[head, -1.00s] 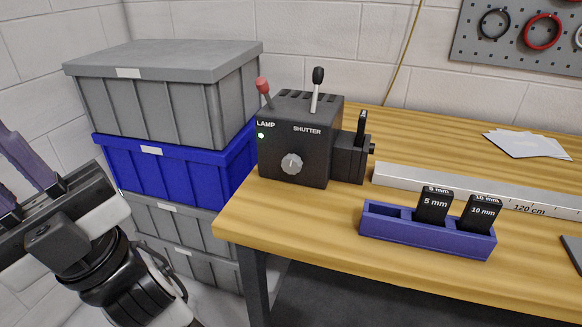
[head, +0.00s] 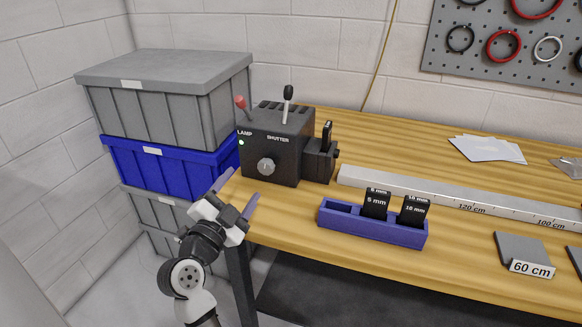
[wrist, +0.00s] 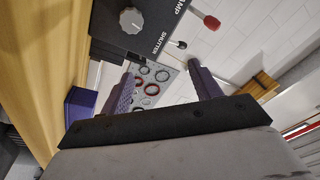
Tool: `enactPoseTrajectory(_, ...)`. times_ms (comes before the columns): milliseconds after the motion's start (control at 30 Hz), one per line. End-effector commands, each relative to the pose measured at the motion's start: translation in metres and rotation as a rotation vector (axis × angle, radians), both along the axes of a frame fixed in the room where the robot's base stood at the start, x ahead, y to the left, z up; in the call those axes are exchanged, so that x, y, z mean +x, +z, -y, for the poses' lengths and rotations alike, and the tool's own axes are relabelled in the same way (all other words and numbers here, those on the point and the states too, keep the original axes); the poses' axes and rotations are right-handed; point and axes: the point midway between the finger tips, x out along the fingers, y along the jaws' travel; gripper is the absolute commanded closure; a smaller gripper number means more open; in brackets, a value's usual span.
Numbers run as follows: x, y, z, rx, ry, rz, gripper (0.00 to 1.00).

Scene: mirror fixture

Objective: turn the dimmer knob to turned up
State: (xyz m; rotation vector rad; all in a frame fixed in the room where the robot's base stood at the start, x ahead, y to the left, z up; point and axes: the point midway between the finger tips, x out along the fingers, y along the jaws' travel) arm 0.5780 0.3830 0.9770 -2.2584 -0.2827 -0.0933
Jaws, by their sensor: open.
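The dimmer knob (head: 266,166) is a round grey knob on the front of the black lamp box (head: 290,168), below the SHUTTER label. It also shows in the wrist view (wrist: 131,20), near the top. A small green light glows under the LAMP label. A red-tipped lever (head: 240,103) and a black-tipped lever (head: 288,92) rise from the box. My gripper (head: 238,187) is open and empty, in front of the box and lower left of the knob. Its two purple fingers are apart and do not touch the knob. In the wrist view the fingers (wrist: 164,90) point towards the wall.
A purple holder (head: 345,226) with black slides stands on the wooden bench, right of my gripper. A metal rail (head: 420,192) runs rightward from the box. Stacked grey and blue crates (head: 165,163) stand left of the bench. The bench's front left corner is close to my gripper.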

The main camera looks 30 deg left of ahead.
Motion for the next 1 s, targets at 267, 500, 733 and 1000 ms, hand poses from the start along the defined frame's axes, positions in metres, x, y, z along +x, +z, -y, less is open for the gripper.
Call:
enactPoseTrajectory(267,0.004,-0.042,-0.019,-0.127,0.053,-0.144,0.37)
enactPoseTrajectory(500,0.042,-0.04,-0.028,-0.123,0.051,-0.143,0.37)
enactPoseTrajectory(733,0.09,-0.039,-0.04,-0.123,0.051,-0.141,0.37)
enactPoseTrajectory(1000,0.126,-0.04,-0.048,-0.122,0.052,-0.14,0.37)
